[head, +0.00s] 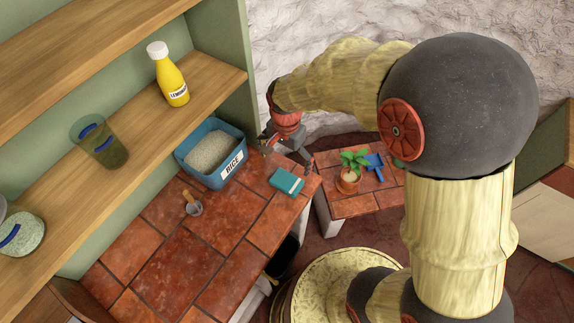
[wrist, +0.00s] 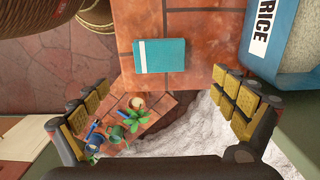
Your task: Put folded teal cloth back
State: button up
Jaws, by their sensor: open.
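The folded teal cloth (head: 286,182) lies flat on the tiled counter (head: 185,255), near its right end, with a pale stripe along one edge. It also shows in the wrist view (wrist: 162,55), beyond the fingertips. My gripper (head: 283,147) is above the counter, just behind the cloth and to the right of the rice bin. In the wrist view my gripper (wrist: 163,95) has its two yellow-padded fingers wide apart with nothing between them. The cloth is apart from both fingers.
A blue bin labelled RICE (head: 212,153) stands close to my gripper. A small scoop-like item (head: 193,204) lies on the counter. A lower side table holds a potted plant (head: 348,180) and a blue item (head: 375,167). The shelf holds a lemonade bottle (head: 168,75) and a green glass (head: 100,142).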

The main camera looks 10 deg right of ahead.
jog(key=s+d+r+n+t, duration=0.1)
jog(key=s+d+r+n, duration=0.1)
jog(key=r, duration=0.4)
jog(key=s+d+r+n+t, duration=0.1)
jog(key=s+d+r, duration=0.1)
jog(key=r, duration=0.5)
jog(key=s+d+r+n+t, duration=0.3)
jog(key=s+d+r+n, duration=0.2)
jog(key=s+r, duration=0.5)
jog(key=shift+s+n+t, duration=0.3)
jog(key=shift+s+n, duration=0.2)
jog(key=shift+s, duration=0.3)
jog(key=shift+d, duration=0.1)
notch_tip(320, 180, down, 7)
jog(key=b, duration=0.7)
jog(key=shift+f, duration=0.2)
